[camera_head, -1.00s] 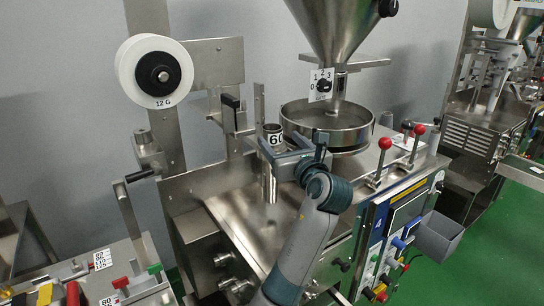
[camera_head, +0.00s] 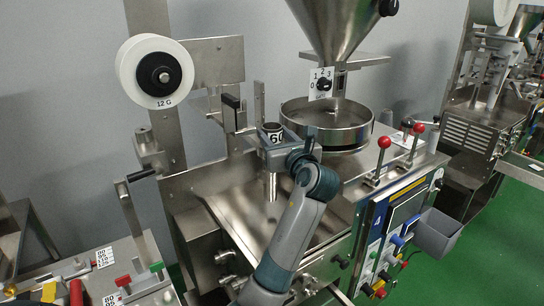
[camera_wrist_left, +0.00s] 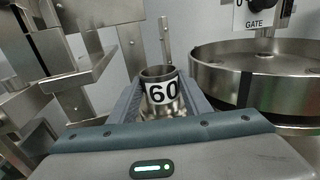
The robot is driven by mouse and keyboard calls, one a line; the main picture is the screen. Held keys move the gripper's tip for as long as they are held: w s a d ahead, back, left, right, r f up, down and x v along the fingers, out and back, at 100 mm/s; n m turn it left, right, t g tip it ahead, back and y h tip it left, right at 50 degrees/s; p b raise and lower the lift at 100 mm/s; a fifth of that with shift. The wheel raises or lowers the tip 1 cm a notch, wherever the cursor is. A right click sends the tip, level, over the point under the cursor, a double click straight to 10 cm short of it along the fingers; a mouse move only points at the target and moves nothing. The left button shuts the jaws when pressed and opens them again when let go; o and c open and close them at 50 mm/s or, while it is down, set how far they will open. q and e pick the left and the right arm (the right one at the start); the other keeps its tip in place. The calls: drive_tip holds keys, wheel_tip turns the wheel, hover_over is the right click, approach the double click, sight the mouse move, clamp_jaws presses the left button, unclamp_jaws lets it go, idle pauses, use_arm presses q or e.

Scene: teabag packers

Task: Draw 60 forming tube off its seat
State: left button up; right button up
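The forming tube (camera_head: 272,137) is a steel cylinder with a white "60" label on its collar. It stands upright at the machine's work deck, and its lower part (camera_head: 270,188) shows below my left gripper (camera_head: 268,150). In the left wrist view, the tube's collar (camera_wrist_left: 160,92) is between my left gripper's two fingers (camera_wrist_left: 162,105), one close along each side. I cannot tell whether they press on it. The tube's foot and seat are not clear to see. My right gripper is not in view.
A round steel pan (camera_head: 328,127) stands right behind the tube, under a hopper (camera_head: 338,25). Two red-knobbed levers (camera_head: 384,142) stand to the right. A bracket with a black block (camera_head: 232,108) and a film roll (camera_head: 152,72) are to the left.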

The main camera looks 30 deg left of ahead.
use_arm(q)
clamp_jaws()
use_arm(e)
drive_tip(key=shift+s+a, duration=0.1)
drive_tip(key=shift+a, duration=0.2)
use_arm(q)
drive_tip(key=shift+r, duration=0.1)
drive_tip(key=shift+r, duration=0.4)
wheel_tip(320, 180, up, 5)
drive_tip(key=shift+r+b, duration=0.1)
drive_tip(key=shift+b, duration=0.3)
wheel_tip(320, 180, up, 22)
drive_tip(key=b, duration=0.3)
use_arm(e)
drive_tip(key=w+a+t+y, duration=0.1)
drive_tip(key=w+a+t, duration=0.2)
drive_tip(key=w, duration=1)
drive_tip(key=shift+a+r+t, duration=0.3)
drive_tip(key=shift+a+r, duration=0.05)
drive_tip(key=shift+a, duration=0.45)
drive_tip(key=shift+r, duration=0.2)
